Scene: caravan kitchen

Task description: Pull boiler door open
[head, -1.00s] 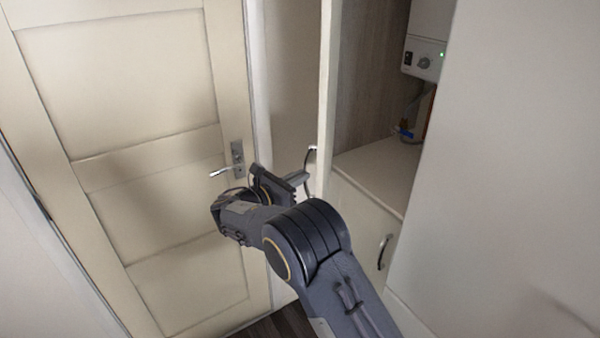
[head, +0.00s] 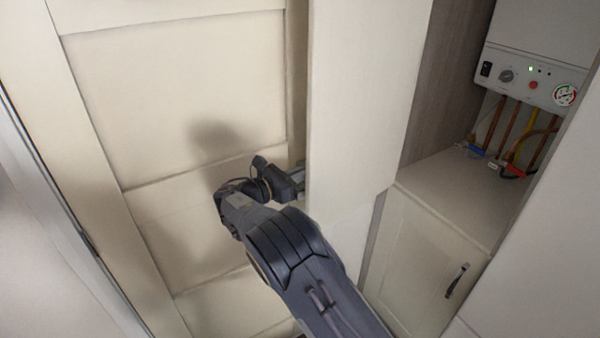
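The boiler door (head: 360,95) is a tall cream panel standing open, with its inner face towards me. To its right the cupboard is exposed, and the white boiler (head: 545,70) shows inside with knobs, a green light and a gauge. My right gripper (head: 297,185) is at the door's free left edge, on the outer-face side. Its fingertips and the door handle are hidden behind the panel, so I cannot tell whether it grips the handle. My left gripper is not in view.
A cream panelled door (head: 180,110) fills the left, close behind my gripper. Under the boiler are copper pipes (head: 510,125) with coloured valves above a shelf (head: 450,190). A lower cupboard door (head: 425,260) with a dark handle is shut. A pale panel borders the right.

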